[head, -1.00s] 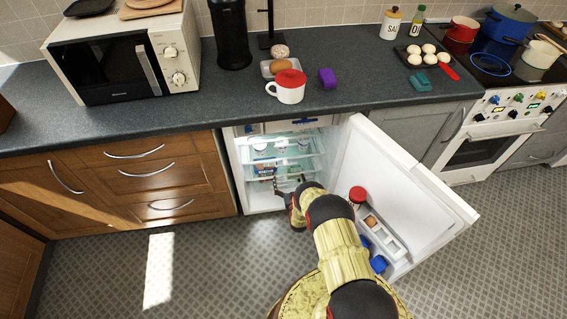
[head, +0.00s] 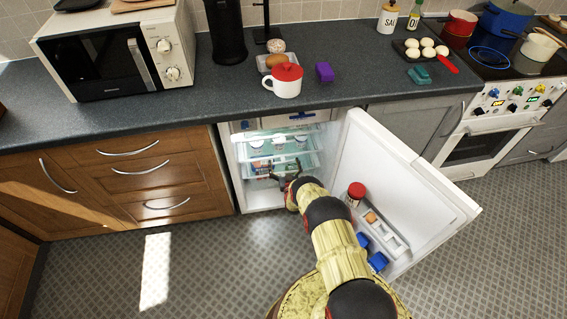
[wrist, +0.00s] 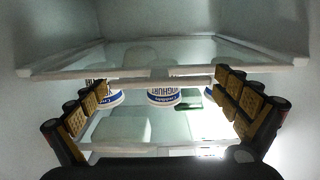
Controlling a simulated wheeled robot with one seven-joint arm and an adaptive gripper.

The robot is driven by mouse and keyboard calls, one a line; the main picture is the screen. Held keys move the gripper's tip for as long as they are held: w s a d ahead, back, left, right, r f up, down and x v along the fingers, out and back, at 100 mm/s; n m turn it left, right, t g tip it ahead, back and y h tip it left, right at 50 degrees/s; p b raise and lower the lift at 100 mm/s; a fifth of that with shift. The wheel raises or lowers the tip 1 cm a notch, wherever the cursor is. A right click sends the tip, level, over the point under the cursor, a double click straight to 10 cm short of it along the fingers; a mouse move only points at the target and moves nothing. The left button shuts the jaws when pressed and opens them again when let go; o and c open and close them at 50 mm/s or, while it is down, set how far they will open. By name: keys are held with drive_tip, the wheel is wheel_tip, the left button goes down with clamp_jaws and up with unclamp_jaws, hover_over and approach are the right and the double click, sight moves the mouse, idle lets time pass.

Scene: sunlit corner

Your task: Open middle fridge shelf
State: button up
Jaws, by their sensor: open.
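The fridge (head: 230,170) stands open under the counter, its white door (head: 385,165) swung out to the right. Inside, a glass shelf (head: 300,160) with a pale front edge carries white yoghurt tubs. My gripper (head: 288,172) is at the fridge opening, in front of the shelves. In the wrist view my gripper (wrist: 161,95) is open and empty, a finger at each side. A white-framed glass shelf (wrist: 240,70) crosses the view above, and a yoghurt tub (wrist: 163,95) shows between the fingers, beyond the front bar. I cannot tell whether the fingers touch a shelf.
The door rack holds a red-lidded jar (head: 355,191) and a blue item (head: 377,262). The counter (head: 350,75) overhangs the fridge and carries a microwave (head: 115,50) and a red-lidded white mug (head: 286,82). Wooden drawers (head: 150,175) stand left. The floor at left front is clear.

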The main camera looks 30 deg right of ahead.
drive_tip(key=shift+c, duration=0.9)
drive_tip(key=shift+s, duration=0.1)
drive_tip(key=c, duration=1.3)
